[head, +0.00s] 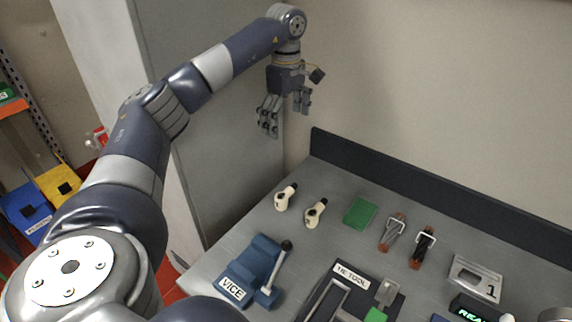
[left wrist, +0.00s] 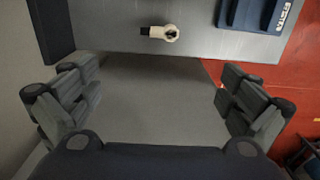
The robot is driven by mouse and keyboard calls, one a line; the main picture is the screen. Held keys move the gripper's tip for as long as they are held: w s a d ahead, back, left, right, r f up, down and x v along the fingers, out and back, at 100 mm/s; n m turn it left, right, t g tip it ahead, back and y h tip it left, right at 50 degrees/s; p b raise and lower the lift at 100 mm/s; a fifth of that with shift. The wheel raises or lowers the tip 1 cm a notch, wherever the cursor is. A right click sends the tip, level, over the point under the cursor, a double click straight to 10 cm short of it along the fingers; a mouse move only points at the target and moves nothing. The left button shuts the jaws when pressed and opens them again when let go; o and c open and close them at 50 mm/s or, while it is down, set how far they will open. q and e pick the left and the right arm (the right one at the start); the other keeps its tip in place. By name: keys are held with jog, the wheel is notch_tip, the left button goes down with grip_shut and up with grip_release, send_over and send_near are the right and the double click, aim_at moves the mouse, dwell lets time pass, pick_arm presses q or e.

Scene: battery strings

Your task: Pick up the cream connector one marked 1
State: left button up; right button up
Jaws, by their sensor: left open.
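Two cream connectors with dark ends lie on the grey bench: a left one (head: 285,198) and a right one (head: 315,213). No number can be read on either, so I cannot tell which is marked 1. One cream connector (left wrist: 165,33) shows near the top of the left wrist view, beyond the fingers. My left gripper (head: 286,119) is open and empty, fingers pointing down, above and behind the bench's far left end, well apart from the connectors. My right gripper is not in view.
A blue vice (head: 256,272) stands in front of the connectors. A green block (head: 360,213), two red-ended parts (head: 392,232) (head: 423,247), a tie tool (head: 350,290) and a plate marked 1 (head: 476,279) lie to the right. A dark raised edge (head: 400,185) runs along the back.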

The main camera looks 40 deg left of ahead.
pick_arm(q)
jog(key=b, duration=1.4)
send_over(286, 191)
notch_tip(286, 191, down, 16)
jog(key=shift+w+r, duration=0.15)
notch_tip(286, 191, down, 6)
jog(key=shift+r, duration=0.2)
notch_tip(286, 191, down, 4)
jog(key=shift+f+p, duration=0.15)
jog(key=shift+p, duration=0.3)
jog(key=shift+f, duration=0.45)
jog(key=c, duration=1.2)
